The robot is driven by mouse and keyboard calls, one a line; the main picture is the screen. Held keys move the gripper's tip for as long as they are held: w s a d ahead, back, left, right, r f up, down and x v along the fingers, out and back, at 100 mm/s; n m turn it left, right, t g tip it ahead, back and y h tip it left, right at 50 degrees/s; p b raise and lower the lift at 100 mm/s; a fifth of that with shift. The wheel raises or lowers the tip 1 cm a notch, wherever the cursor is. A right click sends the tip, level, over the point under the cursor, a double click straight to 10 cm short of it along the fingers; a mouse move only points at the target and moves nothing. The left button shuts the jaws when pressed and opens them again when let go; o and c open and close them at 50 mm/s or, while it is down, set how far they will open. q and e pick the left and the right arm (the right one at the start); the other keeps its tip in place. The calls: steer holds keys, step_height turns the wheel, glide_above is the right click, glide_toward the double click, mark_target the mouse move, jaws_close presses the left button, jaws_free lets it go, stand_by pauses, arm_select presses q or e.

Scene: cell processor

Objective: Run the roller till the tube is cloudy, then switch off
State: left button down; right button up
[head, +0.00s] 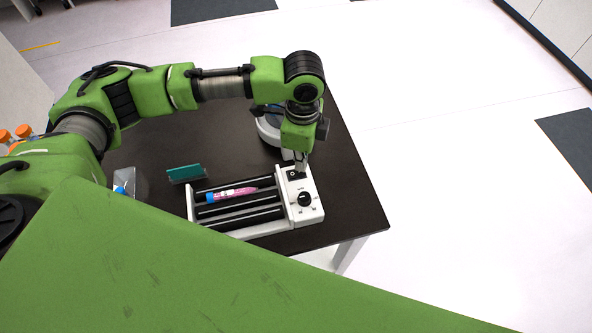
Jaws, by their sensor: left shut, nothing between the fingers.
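The roller (278,228) is a white unit with black rollers at the front of a dark table. A tube (240,191) with pink contents and a blue cap at its left end lies on the rollers. Whether its contents are clear or cloudy is too small to tell. The control panel at the roller's right end carries a black knob (305,199) and a small black switch (295,175) behind it. My left gripper (300,167) points down at the switch, shut and empty. Its fingertips are at or just above the switch; contact cannot be told. My right gripper is not in view.
A round whitish device (268,130) stands behind the roller, partly hidden by my left arm. A teal rack (185,173) and a clear container (131,184) with something blue are to the left. Orange-capped tubes (22,131) are at far left. The table's right side is bare.

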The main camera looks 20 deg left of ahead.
arm_select(q)
steer(key=shift+f, duration=0.9)
steer(key=shift+r, duration=0.1)
stand_by(0.3)
step_height(320, 180, up, 7)
steer(key=p, duration=0.8)
